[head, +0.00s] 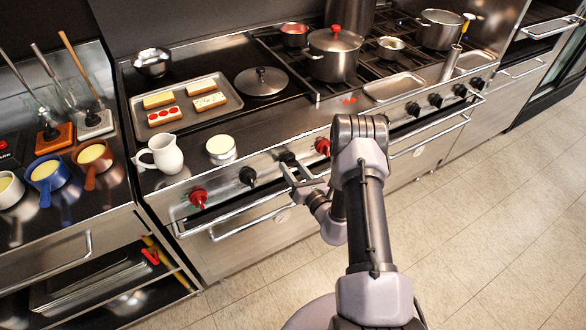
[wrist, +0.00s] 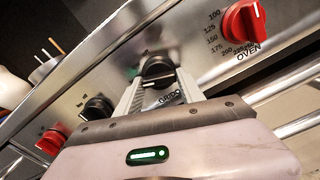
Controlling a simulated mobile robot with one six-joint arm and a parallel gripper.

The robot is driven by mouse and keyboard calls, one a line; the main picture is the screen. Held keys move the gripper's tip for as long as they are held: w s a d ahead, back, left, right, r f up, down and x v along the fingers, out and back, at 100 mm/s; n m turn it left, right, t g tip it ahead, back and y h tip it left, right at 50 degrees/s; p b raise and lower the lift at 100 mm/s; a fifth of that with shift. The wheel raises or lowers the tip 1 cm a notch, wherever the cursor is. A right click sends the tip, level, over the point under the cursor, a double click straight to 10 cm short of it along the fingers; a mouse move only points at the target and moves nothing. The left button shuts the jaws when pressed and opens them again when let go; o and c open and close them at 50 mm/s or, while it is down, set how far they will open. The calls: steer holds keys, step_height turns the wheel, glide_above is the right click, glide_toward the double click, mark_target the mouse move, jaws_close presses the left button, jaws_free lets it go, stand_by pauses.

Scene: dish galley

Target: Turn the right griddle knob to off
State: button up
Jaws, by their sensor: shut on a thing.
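The right griddle knob is black and sits on the front panel of the range. In the wrist view the knob (wrist: 157,70) is between the two fingers of my gripper (wrist: 160,84), which are shut on its sides. A pale mark shows on its lower face; its exact setting is hard to read. Lettering beside it is partly covered by a finger. In the head view the knob (head: 288,158) is partly hidden by my gripper (head: 291,170), which reaches it from the front.
Another black knob (head: 247,175) and a red knob (head: 198,197) are to the left. A red oven knob (head: 322,146) is close on the right. A handle rail (head: 240,222) runs below. A white pitcher (head: 162,154) and a white pot (head: 221,149) stand above near the edge.

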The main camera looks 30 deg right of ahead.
steer(key=shift+m, duration=0.3)
steer(key=m+p, duration=0.1)
steer(key=m, duration=0.4)
steer(key=m+p, duration=0.1)
steer(key=m, duration=0.3)
steer(key=shift+a+r+m, duration=0.15)
steer(key=shift+m, duration=0.25)
steer(key=shift+m+p, duration=0.35)
steer(key=shift+m, duration=1.55)
steer(key=o, duration=1.3)
